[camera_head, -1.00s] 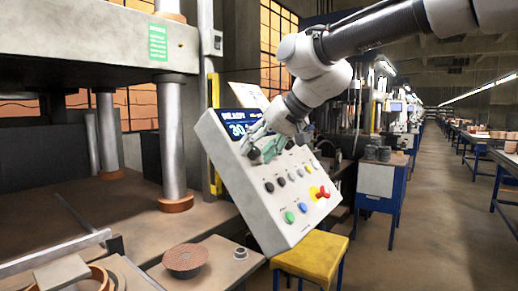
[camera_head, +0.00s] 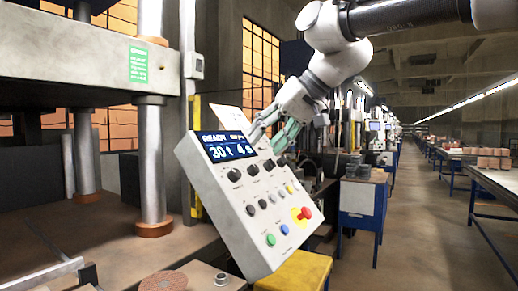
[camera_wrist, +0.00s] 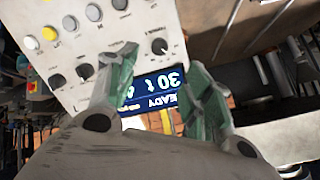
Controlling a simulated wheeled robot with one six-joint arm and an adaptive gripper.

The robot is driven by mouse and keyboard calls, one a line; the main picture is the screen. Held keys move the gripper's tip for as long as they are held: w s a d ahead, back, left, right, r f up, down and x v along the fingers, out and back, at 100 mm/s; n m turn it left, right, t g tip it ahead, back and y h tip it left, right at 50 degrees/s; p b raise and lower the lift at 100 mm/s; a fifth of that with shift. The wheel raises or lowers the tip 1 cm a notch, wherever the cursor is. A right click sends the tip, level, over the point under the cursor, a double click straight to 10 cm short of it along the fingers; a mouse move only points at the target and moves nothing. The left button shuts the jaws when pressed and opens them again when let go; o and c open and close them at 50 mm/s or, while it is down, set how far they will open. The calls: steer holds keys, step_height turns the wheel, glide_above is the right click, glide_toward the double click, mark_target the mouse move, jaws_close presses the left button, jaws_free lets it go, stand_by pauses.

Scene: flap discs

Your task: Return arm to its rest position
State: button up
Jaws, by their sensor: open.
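My gripper (camera_head: 273,136) is open and empty. Its green-padded fingers are in front of the upper right part of the tilted control panel (camera_head: 252,222), near its screen and dark knobs. The panel's blue screen (camera_head: 229,146) reads READY with 30 t and a partly covered second value. In the wrist view my gripper (camera_wrist: 155,85) has its two fingers apart, with the screen (camera_wrist: 165,90) between and behind them. The panel face (camera_wrist: 110,32) with its knobs and buttons fills the upper left there. I cannot tell whether a fingertip touches the panel.
A press with steel columns (camera_head: 151,160) stands at left. A flap disc (camera_head: 163,281) lies on the bench at the bottom. A yellow stool (camera_head: 295,272) is below the panel. A blue cabinet (camera_head: 361,205) stands behind at right, beside an open aisle (camera_head: 425,220).

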stand_by(0.4)
steer(key=s+d+f+g+h, duration=0.1)
steer(key=s+d+f+h, duration=0.15)
steer(key=d+f, duration=0.5)
steer(key=s+d+f+h, duration=0.2)
steer(key=s+d+f, duration=0.2)
steer(key=d+f, duration=0.3)
steer(key=s+d+f+m+h, duration=0.2)
steer(key=s+d+f+m, duration=0.1)
steer(key=s+d+f, duration=0.6)
steer(key=shift+s+d+m, duration=0.3)
steer(key=shift+s+d, duration=1.1)
steer(key=shift+d, duration=1)
steer(key=shift+h, duration=0.25)
